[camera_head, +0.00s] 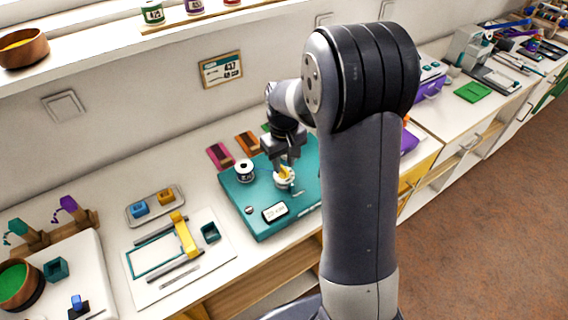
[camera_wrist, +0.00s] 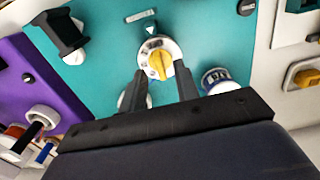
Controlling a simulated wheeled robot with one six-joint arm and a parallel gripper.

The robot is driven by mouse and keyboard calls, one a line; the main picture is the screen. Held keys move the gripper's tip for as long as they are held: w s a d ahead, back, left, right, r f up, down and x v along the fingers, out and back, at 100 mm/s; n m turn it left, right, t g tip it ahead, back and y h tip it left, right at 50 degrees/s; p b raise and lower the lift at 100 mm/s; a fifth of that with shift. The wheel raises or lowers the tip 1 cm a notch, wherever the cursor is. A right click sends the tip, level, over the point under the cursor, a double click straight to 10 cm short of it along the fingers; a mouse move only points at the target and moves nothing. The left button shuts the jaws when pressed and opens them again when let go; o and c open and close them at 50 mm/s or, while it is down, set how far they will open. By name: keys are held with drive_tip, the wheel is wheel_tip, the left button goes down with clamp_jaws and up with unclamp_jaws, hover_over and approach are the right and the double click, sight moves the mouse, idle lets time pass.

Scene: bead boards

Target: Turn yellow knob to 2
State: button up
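The yellow knob (camera_head: 286,173) sits on a white round dial (camera_head: 281,183) on the teal board (camera_head: 247,222). In the wrist view the yellow knob (camera_wrist: 160,63) stands at the middle of the dial (camera_wrist: 145,58), whose dark marks are too small to read. A white pointer mark (camera_wrist: 150,30) is on the board just beyond the dial. My gripper (camera_wrist: 162,72) is open, its two dark fingers apart on either side of the knob, with gaps visible. In the head view my gripper (camera_head: 288,162) hangs just above the knob; contact cannot be told there.
A white spool with dark print (camera_head: 244,171) stands close left of the knob. A black handle (camera_wrist: 62,32) and a purple board (camera_wrist: 25,80) show in the wrist view. A yellow gantry (camera_head: 186,238) stands on a white sheet to the left.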

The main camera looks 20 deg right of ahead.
drive_tip(key=shift+f, duration=0.8)
drive_tip(key=shift+c, duration=0.3)
clamp_jaws()
